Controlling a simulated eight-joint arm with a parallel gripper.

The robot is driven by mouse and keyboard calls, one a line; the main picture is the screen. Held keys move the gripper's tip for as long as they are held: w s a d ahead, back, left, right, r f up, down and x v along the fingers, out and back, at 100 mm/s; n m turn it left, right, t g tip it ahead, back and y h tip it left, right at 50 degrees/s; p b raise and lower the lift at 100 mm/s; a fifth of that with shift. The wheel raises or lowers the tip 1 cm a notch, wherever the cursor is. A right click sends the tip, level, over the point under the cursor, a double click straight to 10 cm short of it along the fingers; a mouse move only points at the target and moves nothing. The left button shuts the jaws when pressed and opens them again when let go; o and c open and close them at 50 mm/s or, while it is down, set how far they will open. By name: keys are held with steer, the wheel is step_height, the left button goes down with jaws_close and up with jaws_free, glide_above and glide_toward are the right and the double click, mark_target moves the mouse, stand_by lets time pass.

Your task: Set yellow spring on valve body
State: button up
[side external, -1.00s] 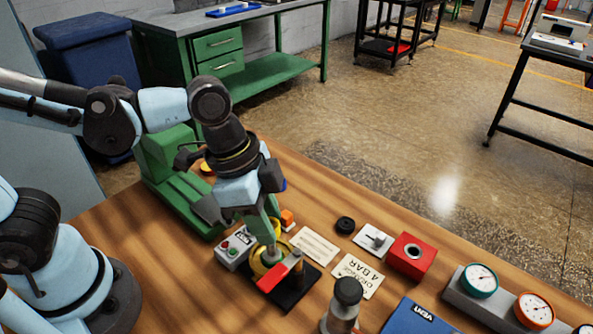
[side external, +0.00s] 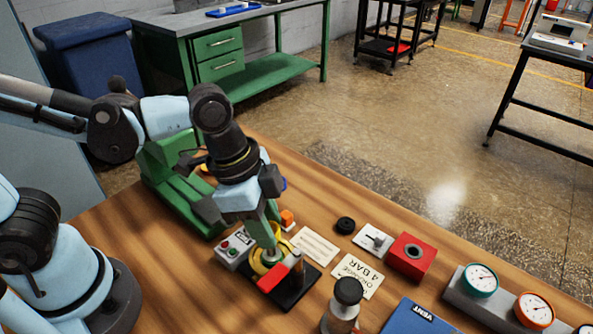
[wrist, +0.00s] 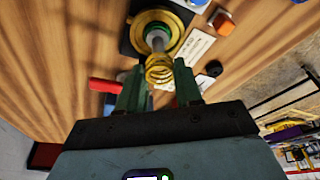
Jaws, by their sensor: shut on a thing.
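My gripper (wrist: 160,92) is shut on the yellow spring (wrist: 159,68), which sits between its two green fingers in the wrist view. In the side view the gripper (side external: 268,232) points down over the valve body, and the spring is largely hidden. The valve body (wrist: 150,22) has a round yellow flange with a green ring and a grey stem on a black base (side external: 297,292). In the wrist view the spring's coils lie in line with the stem's end. I cannot tell whether they touch it.
A red lever (side external: 272,280) is beside the valve body. A grey button box (side external: 234,250), orange block (side external: 287,217), white cards (side external: 315,246), black ring (side external: 345,225), red block (side external: 411,257) and gauges (side external: 482,280) are around it. A dark-topped cylinder (side external: 346,300) stands in front.

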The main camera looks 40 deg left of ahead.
steer(key=shift+f, duration=2.2)
stand_by(1.0)
steer(key=o, duration=1.5)
steer(key=shift+r, duration=0.15)
steer(key=shift+r, duration=3.65)
steer(key=shift+f, duration=0.15)
steer(key=shift+f, duration=2.95)
